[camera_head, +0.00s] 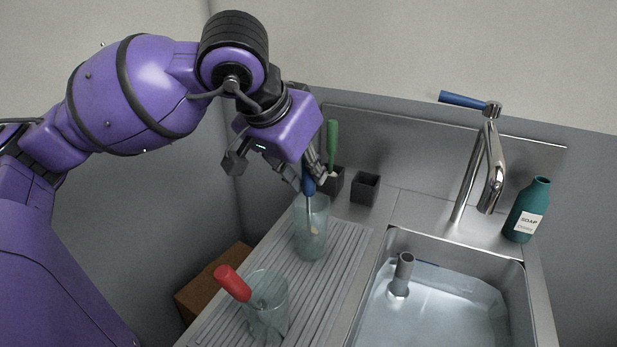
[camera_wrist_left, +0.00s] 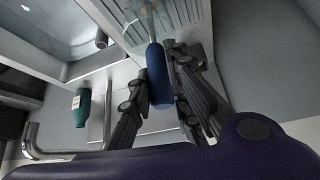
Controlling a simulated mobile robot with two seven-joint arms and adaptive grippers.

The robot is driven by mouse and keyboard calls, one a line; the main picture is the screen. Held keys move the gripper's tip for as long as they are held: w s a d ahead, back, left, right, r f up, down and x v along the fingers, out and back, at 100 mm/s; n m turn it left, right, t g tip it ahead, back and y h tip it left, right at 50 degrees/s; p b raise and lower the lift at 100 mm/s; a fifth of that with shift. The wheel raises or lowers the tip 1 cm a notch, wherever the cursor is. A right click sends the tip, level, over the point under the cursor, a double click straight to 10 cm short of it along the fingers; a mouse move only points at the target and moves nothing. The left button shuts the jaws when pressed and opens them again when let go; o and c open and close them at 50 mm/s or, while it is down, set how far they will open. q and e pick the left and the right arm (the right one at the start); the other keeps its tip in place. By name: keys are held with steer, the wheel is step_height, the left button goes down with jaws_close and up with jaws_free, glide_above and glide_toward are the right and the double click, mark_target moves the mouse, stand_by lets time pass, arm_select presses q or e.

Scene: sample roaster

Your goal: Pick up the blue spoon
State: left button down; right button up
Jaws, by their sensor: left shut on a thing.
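The blue spoon (camera_head: 308,186) has its blue handle up and its lower part inside a clear glass (camera_head: 312,240) on the ribbed drainboard. My left gripper (camera_head: 314,178) is at the top of this handle, fingers pointing down, shut on it. In the left wrist view the blue handle (camera_wrist_left: 157,75) lies between the two fingers of the left gripper (camera_wrist_left: 160,85). The spoon's lower end still shows within the glass. My right gripper is in neither view.
A red-handled utensil (camera_head: 233,283) leans in a nearer glass (camera_head: 268,310). A green-handled utensil (camera_head: 332,140) stands in a dark holder behind the gripper, beside an empty-looking dark cup (camera_head: 365,187). A water-filled sink (camera_head: 440,310), a tap (camera_head: 488,170) and a soap bottle (camera_head: 527,212) are at right.

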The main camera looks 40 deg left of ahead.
arm_select(q)
step_height(320, 180, up, 17)
steer(key=p, duration=0.1)
steer(key=shift+r, duration=0.25)
stand_by(0.8)
